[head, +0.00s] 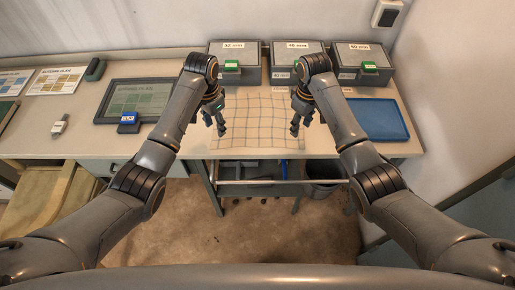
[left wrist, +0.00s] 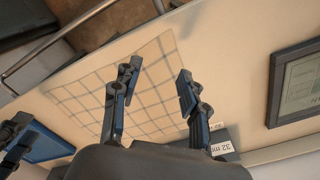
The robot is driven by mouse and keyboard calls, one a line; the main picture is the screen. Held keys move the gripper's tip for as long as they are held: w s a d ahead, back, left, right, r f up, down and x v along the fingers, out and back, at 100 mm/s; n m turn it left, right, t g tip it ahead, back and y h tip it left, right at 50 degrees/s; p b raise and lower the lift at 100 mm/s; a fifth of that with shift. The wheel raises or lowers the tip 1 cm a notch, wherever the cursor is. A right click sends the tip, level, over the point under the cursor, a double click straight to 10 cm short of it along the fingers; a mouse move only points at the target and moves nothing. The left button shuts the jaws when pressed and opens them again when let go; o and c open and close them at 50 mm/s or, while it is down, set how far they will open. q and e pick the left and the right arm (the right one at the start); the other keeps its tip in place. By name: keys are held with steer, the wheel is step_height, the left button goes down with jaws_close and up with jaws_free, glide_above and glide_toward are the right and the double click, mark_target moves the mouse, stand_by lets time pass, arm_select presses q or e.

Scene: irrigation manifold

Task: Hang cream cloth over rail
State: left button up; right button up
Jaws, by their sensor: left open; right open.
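The cream cloth (head: 258,112), with a dark check pattern, lies flat on the bench between my two arms. It also shows in the left wrist view (left wrist: 85,97). The rail (head: 262,182) is a metal bar along the bench's front, below the cloth's front edge; it also shows in the left wrist view (left wrist: 50,40). Nothing hangs on the rail. My left gripper (head: 215,126) is open and empty above the cloth's left edge; its spread fingers show in the left wrist view (left wrist: 156,80). My right gripper (head: 300,125) is open and empty above the cloth's right edge.
Several grey boxes (head: 236,50) with labels stand along the back. A blue tray (head: 379,118) lies to the right. A dark framed board (head: 104,101) with a blue tag (head: 128,121) lies to the left. A dark bin (head: 322,172) stands below the bench.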

mark_target(219, 145)
arm_select(q)
steer(key=shift+f, duration=3.9)
arm_select(e)
steer(key=shift+f, duration=3.95)
arm_select(q)
steer(key=shift+f, duration=0.1)
arm_select(e)
steer(key=shift+f, duration=0.1)
arm_select(q)
steer(key=shift+f, duration=0.2)
arm_select(e)
steer(key=shift+f, duration=0.15)
arm_select(q)
steer(key=shift+r, duration=0.15)
steer(key=shift+c, duration=0.6)
arm_select(e)
steer(key=shift+c, duration=0.5)
arm_select(q)
steer(key=c, duration=0.5)
arm_select(e)
steer(key=c, duration=0.5)
arm_select(q)
jaws_close()
arm_select(e)
jaws_close()
steer(key=shift+s, duration=0.1)
arm_select(q)
steer(key=shift+s, duration=0.1)
arm_select(e)
steer(key=shift+f, duration=0.1)
